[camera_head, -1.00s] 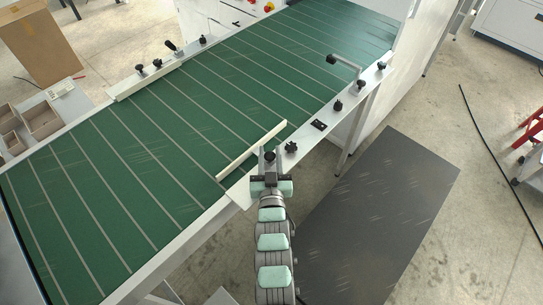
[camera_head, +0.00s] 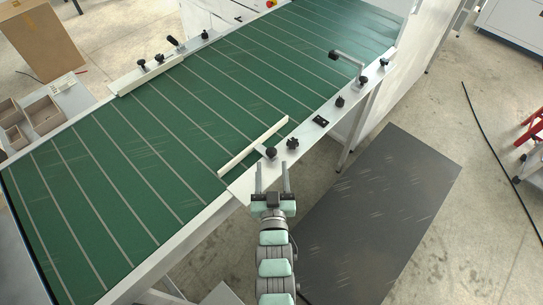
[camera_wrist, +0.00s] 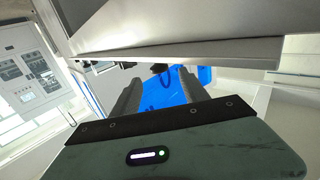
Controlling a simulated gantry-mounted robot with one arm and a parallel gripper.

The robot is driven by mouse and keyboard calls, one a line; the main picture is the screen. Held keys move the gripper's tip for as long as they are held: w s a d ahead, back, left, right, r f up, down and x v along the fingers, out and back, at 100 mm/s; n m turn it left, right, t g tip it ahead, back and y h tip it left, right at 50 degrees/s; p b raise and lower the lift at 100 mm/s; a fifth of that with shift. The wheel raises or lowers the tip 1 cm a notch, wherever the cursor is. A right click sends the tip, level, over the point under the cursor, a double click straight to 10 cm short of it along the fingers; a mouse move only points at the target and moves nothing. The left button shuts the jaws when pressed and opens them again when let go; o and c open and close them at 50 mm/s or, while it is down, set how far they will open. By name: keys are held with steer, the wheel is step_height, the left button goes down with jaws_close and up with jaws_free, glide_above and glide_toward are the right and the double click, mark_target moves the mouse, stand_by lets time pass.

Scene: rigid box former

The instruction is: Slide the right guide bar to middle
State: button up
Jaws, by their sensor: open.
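The right guide bar (camera_head: 254,145) is a thin cream bar lying slantwise over the right side of the green conveyor (camera_head: 160,130). A short bracket with a black knob (camera_head: 271,153) joins it to the metal side rail. My gripper (camera_head: 272,166) is open and empty, its two fingers apart, just below that knob at the rail's edge. It does not visibly hold the bar or knob. In the wrist view my gripper's fingers (camera_wrist: 160,92) are spread beneath a metal edge (camera_wrist: 180,50); the guide bar cannot be made out there.
The left guide bar (camera_head: 145,75) lies along the far edge. A dark mat (camera_head: 380,215) covers the floor to the right. The conveyor surface is clear.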

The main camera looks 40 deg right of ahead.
steer(key=shift+v, duration=2.05)
steer(key=shift+r, duration=0.1)
